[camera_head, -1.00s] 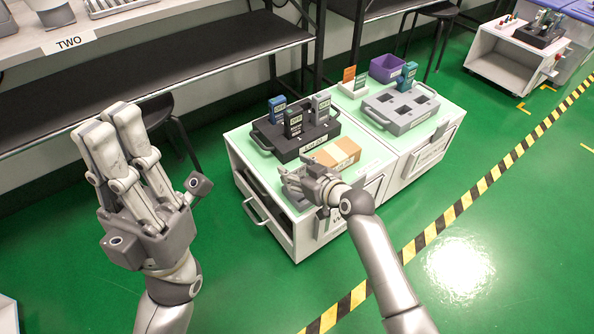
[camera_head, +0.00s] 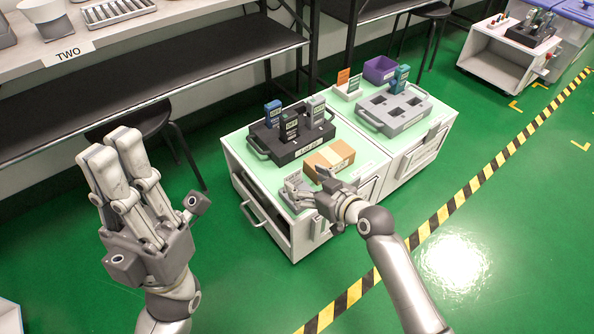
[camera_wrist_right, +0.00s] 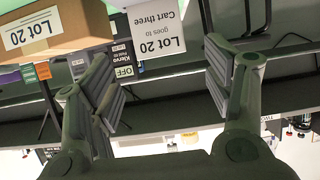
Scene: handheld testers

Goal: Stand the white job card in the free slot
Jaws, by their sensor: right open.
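The white job card, printed "Lot 20 goes to Cart three", shows in the right wrist view (camera_wrist_right: 157,32) between and beyond my right fingers. In the head view a pale card (camera_head: 295,183) stands in a small grey holder (camera_head: 291,204) at the near cart's front corner. My right gripper (camera_head: 314,190) is open beside it; the wrist view shows its fingers (camera_wrist_right: 157,65) wide apart, with no clear contact on the card. A white card rack (camera_head: 347,93) at the back holds an orange card and a green-and-white card. My left gripper (camera_head: 111,146) is raised, away from the carts; its finger gap is unclear.
A cardboard box (camera_head: 329,158) labelled Lot 20 lies just behind my right gripper. A black tray (camera_head: 287,150) holds several testers; a grey tray (camera_head: 383,124) holds teal and blue ones. A purple bin (camera_head: 380,69) stands at the back. Shelving (camera_head: 150,85) runs along the left.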

